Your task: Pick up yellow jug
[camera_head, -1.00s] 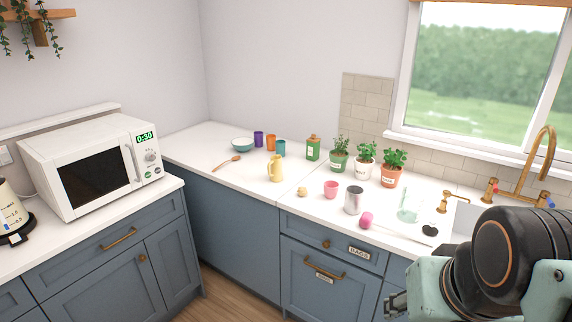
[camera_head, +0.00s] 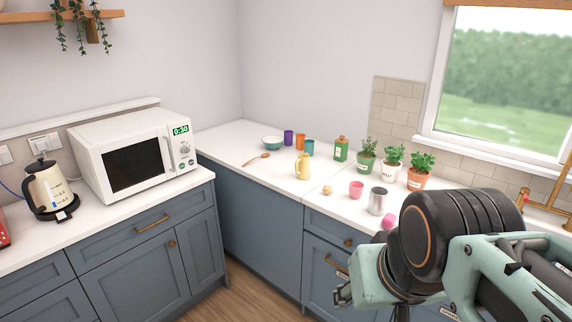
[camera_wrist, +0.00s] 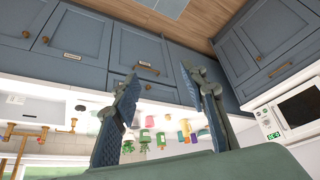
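The yellow jug (camera_head: 302,167) stands upright on the white counter, left of the pink cup, with a handle on its side. It also shows small in the wrist view (camera_wrist: 186,128), which is upside down. My gripper (camera_head: 343,294) is at the lower right of the head view, in front of the lower cabinets and well apart from the jug. In the wrist view its two fingers (camera_wrist: 160,82) are spread with nothing between them.
Behind the jug are a teal bowl (camera_head: 272,142), purple cup (camera_head: 289,137), orange cup (camera_head: 300,142) and teal cup (camera_head: 309,148). A wooden spoon (camera_head: 257,159) lies left. A pink cup (camera_head: 356,189) and metal can (camera_head: 377,201) stand right. A microwave (camera_head: 135,152) is left.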

